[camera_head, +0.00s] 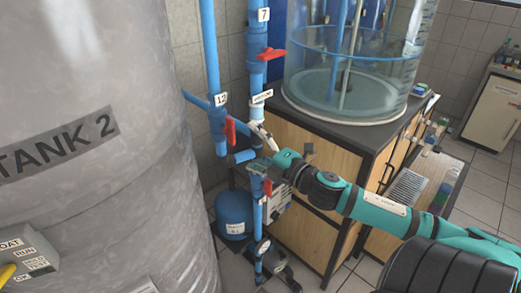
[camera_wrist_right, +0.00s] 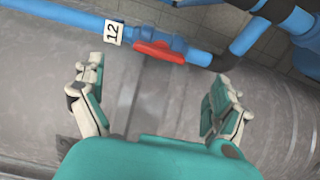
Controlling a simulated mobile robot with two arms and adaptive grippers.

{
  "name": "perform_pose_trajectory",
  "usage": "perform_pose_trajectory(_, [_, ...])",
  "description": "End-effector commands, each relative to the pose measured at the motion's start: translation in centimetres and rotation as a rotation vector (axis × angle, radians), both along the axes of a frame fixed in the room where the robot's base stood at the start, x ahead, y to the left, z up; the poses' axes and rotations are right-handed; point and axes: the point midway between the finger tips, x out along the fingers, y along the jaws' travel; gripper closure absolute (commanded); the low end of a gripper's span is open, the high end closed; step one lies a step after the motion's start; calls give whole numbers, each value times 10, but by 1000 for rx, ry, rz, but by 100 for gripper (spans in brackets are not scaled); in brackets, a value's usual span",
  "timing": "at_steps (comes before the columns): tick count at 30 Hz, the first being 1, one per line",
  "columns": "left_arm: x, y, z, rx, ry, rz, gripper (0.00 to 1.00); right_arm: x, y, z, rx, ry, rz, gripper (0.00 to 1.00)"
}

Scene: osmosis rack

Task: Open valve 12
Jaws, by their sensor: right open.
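Valve 12 is on a blue pipe between the tank and the cabinet, marked by a white tag "12" (camera_head: 221,99). Its red handle (camera_head: 230,131) hangs roughly along the vertical pipe. In the right wrist view the red handle (camera_wrist_right: 160,51) lies along the pipe beside the "12" tag (camera_wrist_right: 114,33), beyond the fingertips. My right gripper (camera_head: 262,145) is just right of and below the handle, apart from it. In the wrist view its two fingers (camera_wrist_right: 155,88) are spread with nothing between them. My left gripper is not in view.
The big grey tank (camera_head: 90,190) fills the left side. Valve 7's red handle (camera_head: 271,54) is above on the neighbouring pipe (camera_head: 257,75). Another red handle (camera_head: 267,187) is below my gripper. The wooden cabinet (camera_head: 310,190) with a glass vessel (camera_head: 350,70) stands at right.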

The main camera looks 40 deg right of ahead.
Motion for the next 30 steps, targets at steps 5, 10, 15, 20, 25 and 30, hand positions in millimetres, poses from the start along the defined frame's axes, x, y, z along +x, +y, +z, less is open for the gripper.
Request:
perform_pose_trajectory(5, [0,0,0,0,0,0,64,-15,-1,0,-1,1,0,0])
perform_pose_trajectory(10, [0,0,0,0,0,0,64,-19,-2,0,-3,0,-1,0])
perform_pose_trajectory(15, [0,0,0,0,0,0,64,-19,-2,0,-3,0,-1,0])
perform_pose_trajectory(20, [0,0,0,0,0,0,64,-19,-2,0,-2,0,-1,0])
perform_pose_trajectory(25, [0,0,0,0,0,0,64,-19,-2,0,-2,0,-1,0])
perform_pose_trajectory(30, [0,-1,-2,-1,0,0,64,-17,-18,-24,37,36,-43,0])
